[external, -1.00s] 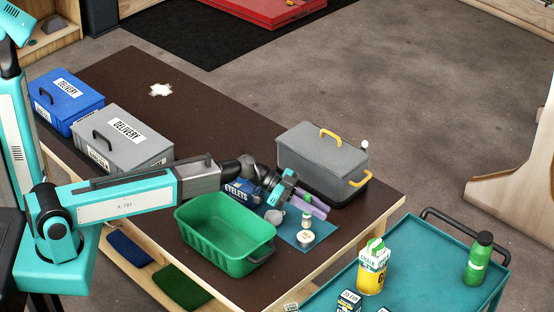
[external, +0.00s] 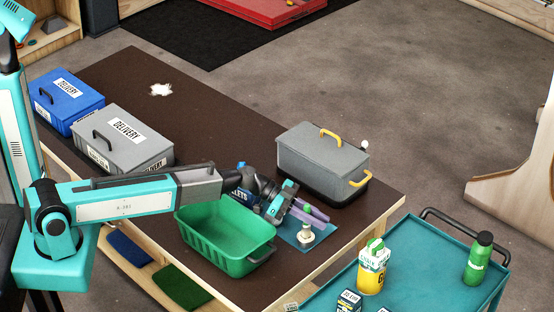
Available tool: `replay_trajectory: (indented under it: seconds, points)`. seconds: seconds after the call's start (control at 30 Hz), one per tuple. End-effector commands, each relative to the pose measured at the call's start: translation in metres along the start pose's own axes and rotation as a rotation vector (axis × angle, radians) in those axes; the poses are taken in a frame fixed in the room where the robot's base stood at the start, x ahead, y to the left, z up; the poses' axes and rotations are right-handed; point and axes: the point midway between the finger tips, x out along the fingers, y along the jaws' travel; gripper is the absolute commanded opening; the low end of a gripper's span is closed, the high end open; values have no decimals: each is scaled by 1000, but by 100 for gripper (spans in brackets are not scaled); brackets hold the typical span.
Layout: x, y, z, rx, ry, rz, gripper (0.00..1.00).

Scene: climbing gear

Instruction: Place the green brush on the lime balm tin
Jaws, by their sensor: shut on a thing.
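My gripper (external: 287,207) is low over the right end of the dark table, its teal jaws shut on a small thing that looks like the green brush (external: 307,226). The brush is small, pale and greenish here, and my jaws hide part of it. The lime balm tin (external: 305,237) is a small pale round tin on the blue mat, just below the brush. The brush appears right at the tin's top; I cannot tell whether they touch.
A purple thing (external: 313,212) lies behind the gripper on the blue mat (external: 290,236). A green bin (external: 217,243) stands to the left, close to my arm. A grey box with yellow handles (external: 322,165) stands behind. A teal cart (external: 425,270) is at right.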

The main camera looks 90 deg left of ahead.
Motion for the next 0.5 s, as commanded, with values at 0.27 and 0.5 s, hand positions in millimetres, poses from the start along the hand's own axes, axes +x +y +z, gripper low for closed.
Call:
replay_trajectory:
  seconds: [0.27, 0.5]
  points:
    - [0, 0, 1, 0, 0, 0, 0]
    - [1, 0, 3, 0, 0, 0, 0]
